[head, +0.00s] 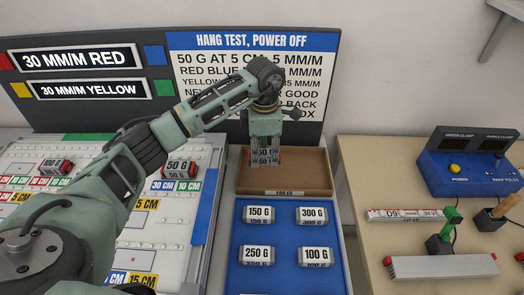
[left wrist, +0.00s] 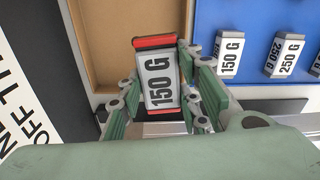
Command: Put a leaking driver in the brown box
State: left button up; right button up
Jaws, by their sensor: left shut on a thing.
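My left gripper (head: 264,145) is shut on a driver (head: 265,158). In the left wrist view this driver (left wrist: 159,82) has a white label reading 150 G and red ends, and it sits between the fingers (left wrist: 158,95). The brown box (head: 310,170), with a FAILED label on its front edge, is behind the blue tray. The gripper holds the driver over the left part of the box; the exact height above its floor is hard to tell. The box also shows in the left wrist view (left wrist: 100,45), beside the driver. No leak can be made out. My right gripper is not in view.
The blue tray (head: 288,232) holds several weights marked 150 G, 300 G, 250 G and 100 G. A white board (head: 165,228) on the left carries 100 G (head: 57,167) and 50 G (head: 180,168) pieces. A blue power unit (head: 468,165) stands on the right table.

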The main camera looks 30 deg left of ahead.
pick_arm(q)
jog(key=shift+w+a+f+n, duration=0.35)
jog(key=shift+f+n, duration=0.15)
jog(key=shift+n, duration=0.3)
jog(key=shift+a+f, duration=0.1)
jog(key=shift+f, duration=0.25)
notch_tip(320, 180, down, 6)
jog(key=b, duration=0.4)
jog(key=shift+f, duration=0.25)
jog(key=shift+f+b, duration=0.15)
jog(key=shift+b, duration=0.15)
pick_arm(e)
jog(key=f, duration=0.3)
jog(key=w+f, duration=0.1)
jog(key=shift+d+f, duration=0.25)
